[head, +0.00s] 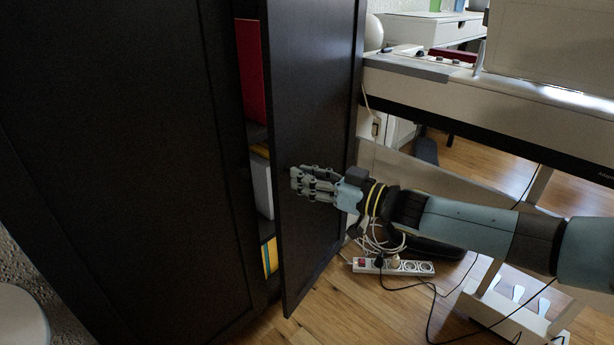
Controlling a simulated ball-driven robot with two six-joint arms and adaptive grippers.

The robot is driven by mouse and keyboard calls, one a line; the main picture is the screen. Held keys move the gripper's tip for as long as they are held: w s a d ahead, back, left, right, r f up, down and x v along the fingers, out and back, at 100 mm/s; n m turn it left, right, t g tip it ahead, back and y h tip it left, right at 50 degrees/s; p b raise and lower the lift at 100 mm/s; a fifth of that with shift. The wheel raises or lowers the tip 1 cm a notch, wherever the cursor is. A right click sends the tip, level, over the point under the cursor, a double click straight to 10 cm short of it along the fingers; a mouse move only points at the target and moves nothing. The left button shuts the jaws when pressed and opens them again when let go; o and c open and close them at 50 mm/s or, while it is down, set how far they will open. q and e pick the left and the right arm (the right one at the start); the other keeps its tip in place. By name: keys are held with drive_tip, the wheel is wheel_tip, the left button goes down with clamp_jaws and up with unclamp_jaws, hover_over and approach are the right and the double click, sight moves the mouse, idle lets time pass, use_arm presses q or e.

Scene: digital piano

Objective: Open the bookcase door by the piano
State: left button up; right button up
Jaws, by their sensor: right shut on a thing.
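The dark bookcase (120,150) fills the left of the head view. Its right door (310,90) stands partly open, swung out toward the piano. Through the gap I see a red book (252,70), a white item (262,188) and yellow items (269,256) on the shelves. My right gripper (296,180) is in front of the door's face, its fingers pointing left toward the door's free edge. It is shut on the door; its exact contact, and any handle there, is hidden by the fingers. My left gripper is not in view. The white digital piano (470,105) stands at the right.
A power strip (393,266) with tangled cables lies on the wooden floor below my right arm. The piano's stand and pedals (517,295) are at the lower right. Some bare floor (340,310) shows in front of the door. A white rounded object (20,318) is at the lower left.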

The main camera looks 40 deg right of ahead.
drive_tip(key=shift+s+d, duration=0.15)
drive_tip(key=shift+s, duration=0.1)
clamp_jaws()
